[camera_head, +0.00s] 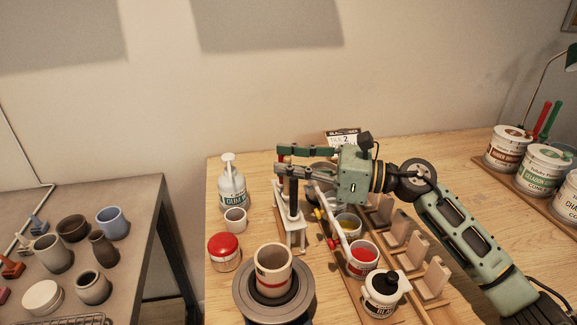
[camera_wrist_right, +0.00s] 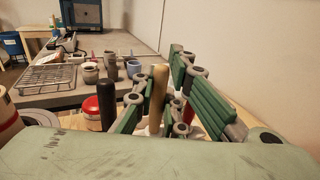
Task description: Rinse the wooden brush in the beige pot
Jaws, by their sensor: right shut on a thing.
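My right gripper (camera_head: 285,161) reaches in from the right above the white brush stand (camera_head: 301,236). It is shut on the wooden brush, whose pale wooden handle (camera_wrist_right: 158,88) stands upright between the green fingers in the wrist view. The brush's bristles are hidden. A black-handled tool (camera_wrist_right: 107,104) stands beside the fingers; it also shows at the stand in the head view. A beige pot with a red band (camera_head: 273,263) sits on the dark round wheel (camera_head: 247,309), in front of the stand. A smaller pale pot (camera_head: 235,221) stands left of the stand. My left gripper is out of view.
A white pump bottle (camera_head: 231,186) and a red-lidded jar (camera_head: 224,250) stand at the table's left edge. Paint pots, including a red one (camera_head: 363,258), and wooden racks (camera_head: 396,247) lie to the right. Several pots fill the separate left table.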

